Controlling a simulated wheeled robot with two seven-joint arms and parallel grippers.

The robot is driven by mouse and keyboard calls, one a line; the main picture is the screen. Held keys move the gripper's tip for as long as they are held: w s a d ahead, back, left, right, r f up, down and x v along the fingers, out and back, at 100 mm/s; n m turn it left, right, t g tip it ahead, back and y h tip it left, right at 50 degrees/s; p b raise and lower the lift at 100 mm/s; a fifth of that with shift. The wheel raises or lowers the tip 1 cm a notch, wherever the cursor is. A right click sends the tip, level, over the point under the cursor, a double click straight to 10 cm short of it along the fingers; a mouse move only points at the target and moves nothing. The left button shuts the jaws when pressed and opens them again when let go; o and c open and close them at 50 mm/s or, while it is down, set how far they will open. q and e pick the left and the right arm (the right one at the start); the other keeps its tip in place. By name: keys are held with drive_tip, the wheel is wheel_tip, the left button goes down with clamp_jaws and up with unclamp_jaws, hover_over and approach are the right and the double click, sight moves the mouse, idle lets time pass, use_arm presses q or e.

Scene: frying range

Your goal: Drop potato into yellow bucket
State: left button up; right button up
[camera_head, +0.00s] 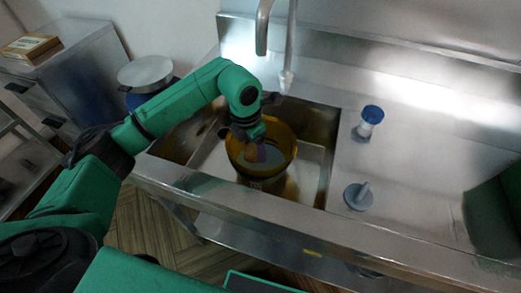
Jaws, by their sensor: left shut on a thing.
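I cannot tell whether the potato touches the bucket's bottom. My right gripper is not in view.
A faucet (263,30) hangs over the back of the sink (318,125). A blue-topped container (370,118) and a grey-blue handled item (359,195) stand on the counter to the right. A box (30,47) and a round-lidded pot (146,72) are at the left.

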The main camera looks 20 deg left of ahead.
use_arm(q)
drive_tip(key=shift+w+d+f+n+b, duration=0.15)
drive_tip(key=shift+f+n, duration=0.15)
drive_tip(key=shift+n, duration=0.15)
drive_tip(key=shift+w+d+f+n+b, duration=0.15)
drive_tip(key=shift+f+n, duration=0.1)
drive_tip(key=shift+n, duration=0.2)
drive_tip(key=shift+s+n, duration=0.15)
drive_tip(key=shift+n, duration=0.25)
wheel_tip(320, 180, down, 9)
drive_tip(key=shift+f+p, duration=0.1)
drive_tip(key=shift+p, duration=0.8)
drive_tip(key=shift+f, duration=0.3)
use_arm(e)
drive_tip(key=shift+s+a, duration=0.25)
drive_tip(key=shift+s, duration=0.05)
